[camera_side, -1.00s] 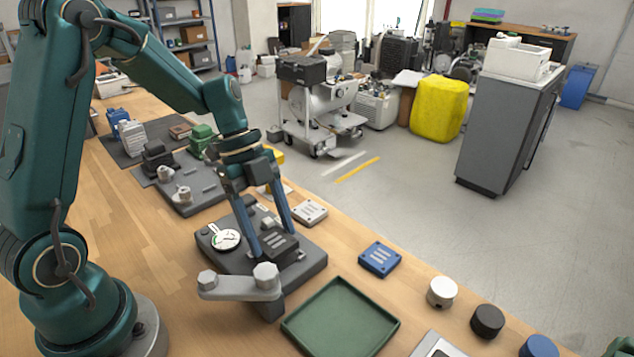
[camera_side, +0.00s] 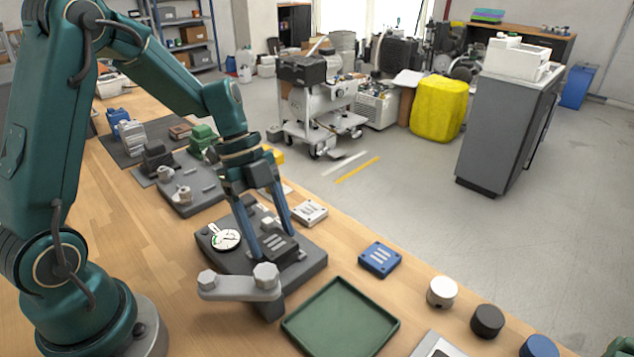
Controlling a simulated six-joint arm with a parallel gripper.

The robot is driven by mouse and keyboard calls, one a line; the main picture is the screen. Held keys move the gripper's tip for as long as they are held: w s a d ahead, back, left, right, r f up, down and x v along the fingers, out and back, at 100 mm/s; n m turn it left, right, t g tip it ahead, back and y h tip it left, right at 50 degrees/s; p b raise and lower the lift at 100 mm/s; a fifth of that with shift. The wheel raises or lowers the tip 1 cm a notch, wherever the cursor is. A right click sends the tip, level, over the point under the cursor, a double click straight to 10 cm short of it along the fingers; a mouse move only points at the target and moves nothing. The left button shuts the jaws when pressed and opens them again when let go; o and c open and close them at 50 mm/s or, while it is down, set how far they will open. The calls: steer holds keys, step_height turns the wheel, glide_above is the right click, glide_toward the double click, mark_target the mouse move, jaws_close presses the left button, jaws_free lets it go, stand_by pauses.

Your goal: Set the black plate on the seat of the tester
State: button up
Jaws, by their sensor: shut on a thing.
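The tester (camera_side: 222,262) is a dark grey block on the wooden bench with a round white dial (camera_side: 226,240) on its left part and a grey lever with two hex knobs (camera_side: 240,287) at its front. My gripper (camera_side: 270,248) points down over the right part of the tester, its two blue fingers shut on the black plate (camera_side: 279,245), which has light slots on top. The plate is at the tester's seat area. I cannot tell whether its underside touches the seat, which the plate and fingers hide.
A white plate (camera_side: 310,213) and a blue plate (camera_side: 380,258) lie right of the tester. An empty green tray (camera_side: 341,317) is in front, with white (camera_side: 442,292), black (camera_side: 487,321) and blue round knobs to its right. Other fixtures (camera_side: 186,190) stand behind on the bench.

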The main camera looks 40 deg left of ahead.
steer(key=shift+f, duration=0.8)
stand_by(1.6)
steer(key=o, duration=1.5)
steer(key=shift+r, duration=0.15)
steer(key=shift+r, duration=3.4)
